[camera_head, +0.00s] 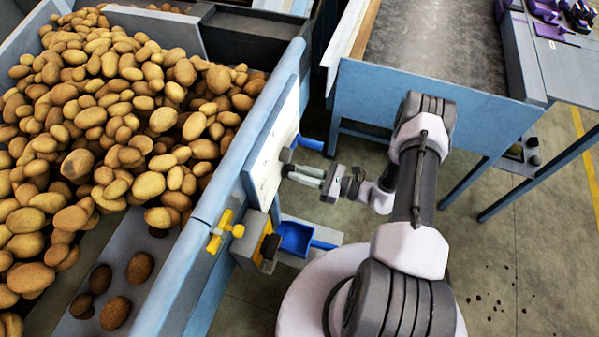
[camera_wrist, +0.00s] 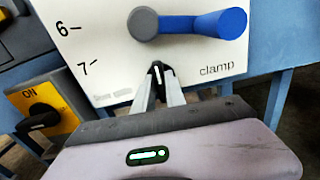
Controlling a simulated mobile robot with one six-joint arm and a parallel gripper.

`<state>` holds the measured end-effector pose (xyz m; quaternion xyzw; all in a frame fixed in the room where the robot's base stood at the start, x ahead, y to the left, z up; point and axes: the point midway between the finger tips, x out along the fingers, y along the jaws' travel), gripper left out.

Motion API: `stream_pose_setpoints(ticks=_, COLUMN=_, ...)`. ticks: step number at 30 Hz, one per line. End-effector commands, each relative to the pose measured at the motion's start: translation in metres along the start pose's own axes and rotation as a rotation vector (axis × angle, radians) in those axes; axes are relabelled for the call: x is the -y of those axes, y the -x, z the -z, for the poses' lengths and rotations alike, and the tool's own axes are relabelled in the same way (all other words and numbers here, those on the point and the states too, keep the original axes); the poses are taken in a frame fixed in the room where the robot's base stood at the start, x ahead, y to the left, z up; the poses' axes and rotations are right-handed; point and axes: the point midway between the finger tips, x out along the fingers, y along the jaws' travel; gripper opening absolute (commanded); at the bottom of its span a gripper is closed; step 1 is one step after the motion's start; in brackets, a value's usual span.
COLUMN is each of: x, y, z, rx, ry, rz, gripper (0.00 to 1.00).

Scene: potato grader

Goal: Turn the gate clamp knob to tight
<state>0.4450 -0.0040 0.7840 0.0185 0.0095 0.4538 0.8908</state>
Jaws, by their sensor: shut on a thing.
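The gate clamp knob (camera_wrist: 157,73) is a small dark piece with a white mark, below the grey hub in the wrist view. My gripper (camera_wrist: 158,82) is shut on it, one finger on each side. The fingers hide much of the knob, so its turn position is hard to read. The word "clamp" is printed on the white panel (camera_wrist: 110,60) to its right. In the head view my gripper (camera_head: 291,171) reaches leftward to the white panel (camera_head: 268,165), and I cannot make out the knob there.
A blue lever (camera_wrist: 220,23) on a grey hub (camera_wrist: 143,23) sits just above my fingers. A yellow switch box (camera_wrist: 58,105) marked ON is at the left. In the head view a blue scoop-like tray (camera_head: 297,238) lies below the gripper. Potatoes (camera_head: 100,110) fill the hopper at left.

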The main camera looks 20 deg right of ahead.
Motion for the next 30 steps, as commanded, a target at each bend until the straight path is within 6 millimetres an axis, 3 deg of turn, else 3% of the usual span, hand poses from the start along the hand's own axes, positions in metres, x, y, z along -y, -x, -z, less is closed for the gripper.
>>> stream_pose_setpoints(ticks=8, x=0.0014, y=0.0001, z=0.0013, rx=0.0, ry=-0.178, rz=0.0, gripper=0.0)
stream_pose_setpoints(ticks=30, x=0.005, y=0.0001, z=0.0036, rx=0.0, ry=-0.881, rz=0.0, gripper=0.0)
